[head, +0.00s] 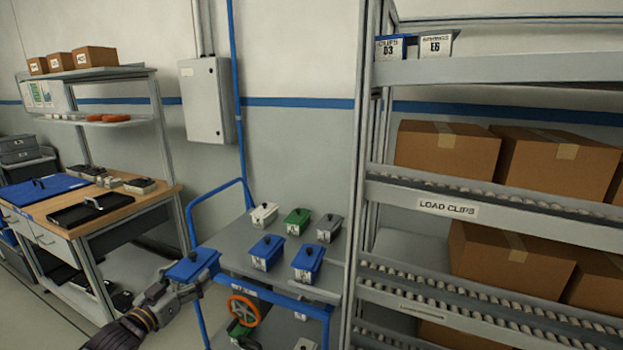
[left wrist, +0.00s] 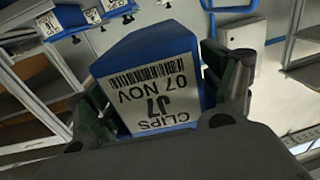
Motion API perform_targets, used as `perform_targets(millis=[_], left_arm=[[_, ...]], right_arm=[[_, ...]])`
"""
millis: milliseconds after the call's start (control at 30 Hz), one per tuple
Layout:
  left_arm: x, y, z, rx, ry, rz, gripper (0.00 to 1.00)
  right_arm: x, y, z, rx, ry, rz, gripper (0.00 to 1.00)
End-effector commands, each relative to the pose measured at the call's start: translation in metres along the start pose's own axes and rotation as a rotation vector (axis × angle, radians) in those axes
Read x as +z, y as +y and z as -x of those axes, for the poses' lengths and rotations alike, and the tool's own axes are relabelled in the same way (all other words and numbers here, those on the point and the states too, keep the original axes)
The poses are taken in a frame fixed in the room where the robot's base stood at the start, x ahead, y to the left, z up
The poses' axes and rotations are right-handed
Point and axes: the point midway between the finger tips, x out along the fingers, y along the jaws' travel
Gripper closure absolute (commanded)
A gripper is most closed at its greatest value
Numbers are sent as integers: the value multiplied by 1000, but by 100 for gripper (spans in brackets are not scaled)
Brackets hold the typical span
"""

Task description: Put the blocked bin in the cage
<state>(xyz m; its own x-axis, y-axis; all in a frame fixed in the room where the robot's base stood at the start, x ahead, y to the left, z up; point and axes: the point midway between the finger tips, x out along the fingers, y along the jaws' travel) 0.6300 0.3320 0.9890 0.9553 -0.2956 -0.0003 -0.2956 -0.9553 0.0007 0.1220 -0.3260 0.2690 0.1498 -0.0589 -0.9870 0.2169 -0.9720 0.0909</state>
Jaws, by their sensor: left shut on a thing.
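My left gripper (head: 187,282) is shut on a blue bin (head: 193,262) with a black knob on its lid, held up left of the cart's upper deck. In the left wrist view the held bin (left wrist: 150,50) fills the middle between my two fingers, tilted. Its white label (left wrist: 158,92) reads CLIPS, J7, 07 NOV. No cage can be made out clearly in either view, and nothing marks a bin as blocked. My right gripper is not in view.
A blue-framed cart (head: 228,240) carries several white, green, grey and blue bins. An orange ring (head: 243,311) is below its upper deck. A tall rack (head: 480,203) with roller lanes, cartons and a LOAD CLIPS sign stands right. A workbench (head: 105,205) stands left.

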Motion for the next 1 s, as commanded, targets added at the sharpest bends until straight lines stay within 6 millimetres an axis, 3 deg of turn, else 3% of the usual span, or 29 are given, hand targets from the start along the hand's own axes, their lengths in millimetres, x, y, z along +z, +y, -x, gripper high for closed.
perform_targets(millis=[300,700,1000], left_arm=[[11,25,4,-24,6,5,60],[29,52,12,-62,5,3,60],[44,70,20,-96,4,2,60]], right_arm=[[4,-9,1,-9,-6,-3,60],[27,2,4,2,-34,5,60],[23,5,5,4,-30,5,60]])
